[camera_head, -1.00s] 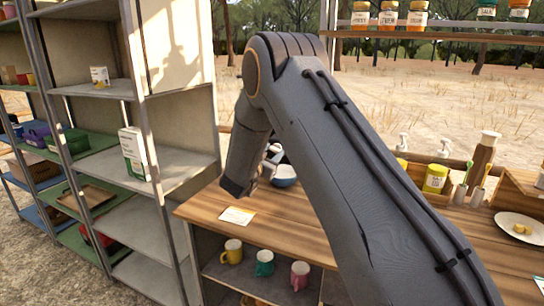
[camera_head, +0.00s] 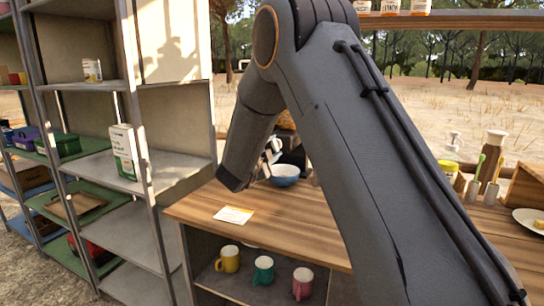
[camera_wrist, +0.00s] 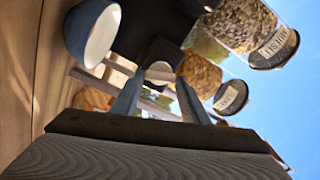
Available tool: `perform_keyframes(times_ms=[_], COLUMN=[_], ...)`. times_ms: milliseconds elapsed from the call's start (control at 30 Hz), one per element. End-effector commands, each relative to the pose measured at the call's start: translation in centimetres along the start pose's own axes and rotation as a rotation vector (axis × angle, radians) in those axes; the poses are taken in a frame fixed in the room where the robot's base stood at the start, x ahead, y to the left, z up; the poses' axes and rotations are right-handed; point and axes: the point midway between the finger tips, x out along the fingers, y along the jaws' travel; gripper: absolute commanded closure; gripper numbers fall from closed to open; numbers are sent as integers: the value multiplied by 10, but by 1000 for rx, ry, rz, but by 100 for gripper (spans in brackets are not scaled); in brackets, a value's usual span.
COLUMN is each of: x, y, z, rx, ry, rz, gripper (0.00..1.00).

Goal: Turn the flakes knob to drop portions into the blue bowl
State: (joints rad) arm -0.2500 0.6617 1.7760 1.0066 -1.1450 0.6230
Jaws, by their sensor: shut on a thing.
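In the wrist view the blue bowl (camera_wrist: 92,32), pale inside, is at the upper left, beside a dark dispenser stand (camera_wrist: 150,22). Clear containers of cereal are at the upper right; the larger reads like muesli (camera_wrist: 240,22), while the label of the other (camera_wrist: 200,75) is too small to read. My gripper (camera_wrist: 160,84) is shut on a pale round knob (camera_wrist: 159,71) at the stand. I cannot tell for certain which container the knob belongs to. In the head view the bowl (camera_head: 285,172) stands on the wooden counter, and my arm hides most of the dispenser.
A white card (camera_head: 233,215) lies on the counter (camera_head: 290,215). Several mugs, including a teal one (camera_head: 263,270), stand on the shelf below. A metal rack (camera_head: 170,170) stands at left. Bottles and a plate (camera_head: 532,220) are at right.

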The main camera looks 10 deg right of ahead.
Motion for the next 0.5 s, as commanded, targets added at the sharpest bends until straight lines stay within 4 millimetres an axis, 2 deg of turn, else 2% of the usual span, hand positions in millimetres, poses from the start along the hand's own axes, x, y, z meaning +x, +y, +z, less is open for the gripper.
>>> perform_keyframes(times_ms=[200,500], x=[0,0], y=[4,3], z=[2,1], rx=[170,319], ry=[1,-1], rz=[0,1], gripper=[82,82])
